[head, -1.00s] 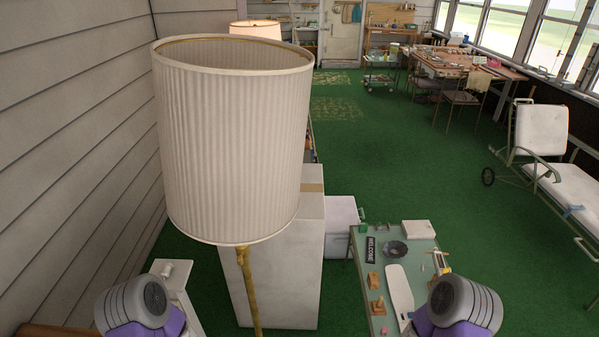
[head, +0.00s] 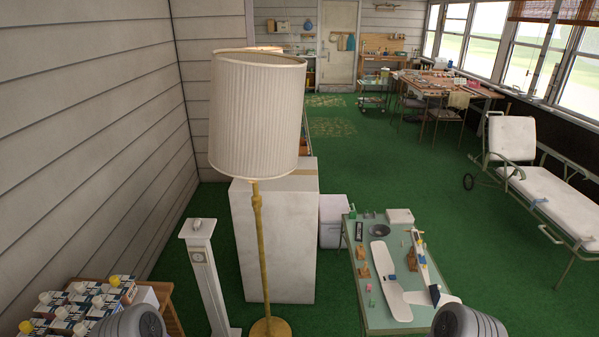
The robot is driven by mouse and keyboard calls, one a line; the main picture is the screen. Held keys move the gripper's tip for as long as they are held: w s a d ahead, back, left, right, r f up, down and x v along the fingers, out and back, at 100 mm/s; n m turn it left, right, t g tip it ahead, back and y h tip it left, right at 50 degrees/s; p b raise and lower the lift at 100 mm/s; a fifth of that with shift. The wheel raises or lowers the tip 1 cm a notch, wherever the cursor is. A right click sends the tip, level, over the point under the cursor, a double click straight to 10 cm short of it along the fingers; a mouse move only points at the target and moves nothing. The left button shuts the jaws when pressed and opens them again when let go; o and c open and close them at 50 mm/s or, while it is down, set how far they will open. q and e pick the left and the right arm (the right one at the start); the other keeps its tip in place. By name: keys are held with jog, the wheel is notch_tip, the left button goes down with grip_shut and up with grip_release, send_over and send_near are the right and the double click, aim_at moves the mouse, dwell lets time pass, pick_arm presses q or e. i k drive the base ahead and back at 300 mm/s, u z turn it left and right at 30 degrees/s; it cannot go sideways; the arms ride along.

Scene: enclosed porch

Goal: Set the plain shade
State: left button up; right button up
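A floor lamp with a pleated cream shade (head: 257,115) stands upright close in front of me, left of the middle. Its brass pole (head: 261,245) runs down to a round brass base (head: 270,328) on the green floor. Behind the shade's top, a small strip of another pale shade (head: 263,49) shows; the rest of it is hidden. Only grey rounded parts of my arms show at the bottom edge. Neither gripper is in view.
A tall white box (head: 277,240) stands behind the pole, and a narrow white clock (head: 203,275) stands to its left. A crate of cartons (head: 85,305) is at lower left. A green table (head: 378,318) with a model plane is right. Green floor (head: 400,165) is open beyond.

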aim_at(257, 96)
jog(key=z, duration=0.3)
jog(key=i, duration=1.05)
jog(key=u, duration=0.6)
jog(key=i, duration=1)
jog(key=u, duration=0.75)
